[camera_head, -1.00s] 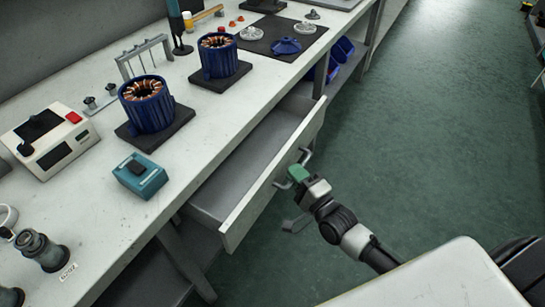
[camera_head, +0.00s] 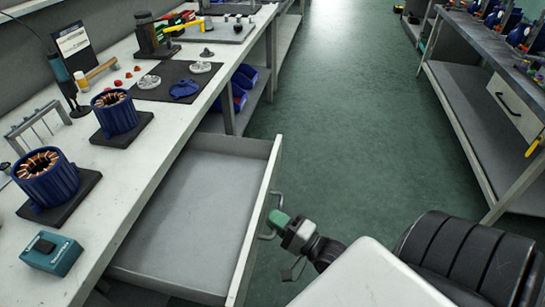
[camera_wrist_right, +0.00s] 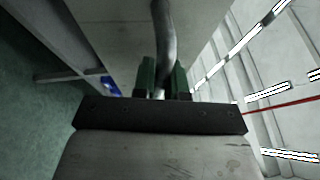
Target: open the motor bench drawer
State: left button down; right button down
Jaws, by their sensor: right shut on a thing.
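The motor bench drawer (camera_head: 190,207) is pulled well out from under the left bench in the head view. Its inside is grey and looks empty. Its bar handle (camera_head: 270,206) is on the white front panel (camera_head: 255,220). My right gripper (camera_head: 278,219) is at this handle, with its green fingers on it. In the right wrist view the right gripper (camera_wrist_right: 160,78) is shut on the curved metal handle (camera_wrist_right: 166,40), one green finger on each side. My left gripper is not in view.
The bench top (camera_head: 120,190) carries blue motor stators (camera_head: 115,112), a teal box (camera_head: 51,254) and a dark mat with parts (camera_head: 172,82). Another bench with a closed drawer (camera_head: 514,104) stands at the right. Green floor (camera_head: 335,110) between them is clear.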

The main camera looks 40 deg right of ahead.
jog(key=c, duration=1.5)
grip_release()
jog(key=shift+o, duration=0.2)
jog(key=v, duration=1)
jog(key=shift+s, duration=0.4)
jog(key=shift+d+f, duration=0.15)
